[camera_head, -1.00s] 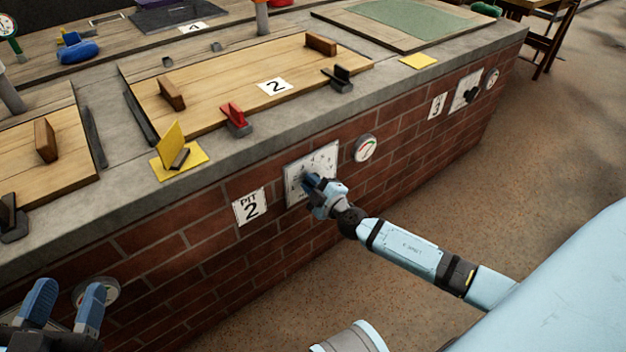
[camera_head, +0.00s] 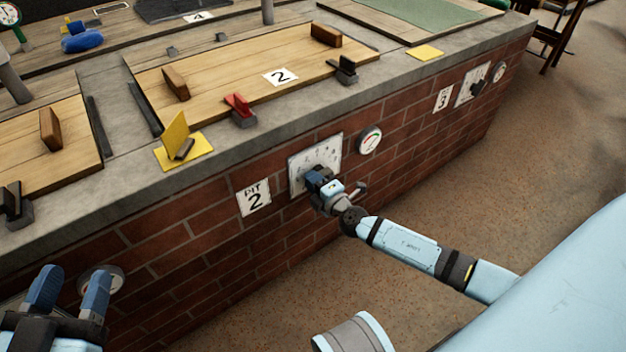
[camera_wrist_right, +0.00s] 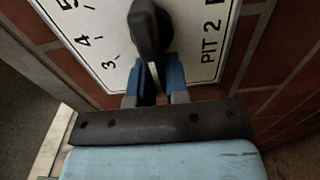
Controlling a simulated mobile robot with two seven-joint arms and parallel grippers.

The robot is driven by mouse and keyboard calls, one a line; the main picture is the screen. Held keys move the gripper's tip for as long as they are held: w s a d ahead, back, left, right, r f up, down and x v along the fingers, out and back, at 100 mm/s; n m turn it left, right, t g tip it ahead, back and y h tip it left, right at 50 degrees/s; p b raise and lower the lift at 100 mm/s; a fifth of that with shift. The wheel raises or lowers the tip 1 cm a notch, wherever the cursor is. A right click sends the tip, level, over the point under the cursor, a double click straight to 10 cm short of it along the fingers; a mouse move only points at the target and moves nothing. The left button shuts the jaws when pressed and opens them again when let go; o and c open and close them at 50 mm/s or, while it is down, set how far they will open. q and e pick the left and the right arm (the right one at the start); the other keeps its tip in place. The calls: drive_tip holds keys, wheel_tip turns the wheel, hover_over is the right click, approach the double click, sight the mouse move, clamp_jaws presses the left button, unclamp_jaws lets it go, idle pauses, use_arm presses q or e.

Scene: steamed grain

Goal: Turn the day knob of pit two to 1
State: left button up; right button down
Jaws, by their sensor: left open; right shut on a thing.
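The pit two dial plate (camera_head: 316,160) is a white panel on the brick wall, beside the "PIT 2" sign (camera_head: 254,198). My right gripper (camera_head: 315,180) is at the plate and covers the knob in the head view. In the right wrist view, the black day knob (camera_wrist_right: 148,30) stands on the white plate (camera_wrist_right: 195,60); my right gripper (camera_wrist_right: 154,82) is shut on its lower end. A pale pointer line shows between the blue fingers. The numerals 3, 4 and 5 show at left; lower marks are hidden by the gripper. My left gripper (camera_head: 68,290) is open and empty at lower left.
A round gauge (camera_head: 370,140) is right of the plate. Above is the counter with pit two's wooden lid (camera_head: 220,95), a red clip (camera_head: 240,110) and a yellow stand (camera_head: 180,150). Pit three's dial (camera_head: 473,86) is farther right. The floor in front is clear.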

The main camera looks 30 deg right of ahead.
drive_tip(key=shift+d+f, duration=0.15)
drive_tip(key=shift+d, duration=0.25)
drive_tip(key=c, duration=1.1)
unclamp_jaws()
drive_tip(key=shift+s+d, duration=0.1)
drive_tip(key=shift+s+a, duration=0.15)
drive_tip(key=shift+a, duration=0.05)
drive_tip(key=s, duration=0.9)
drive_tip(key=s+d+p, duration=0.1)
drive_tip(key=s, duration=0.3)
drive_tip(key=shift+s+d, duration=0.1)
drive_tip(key=shift+s, duration=0.15)
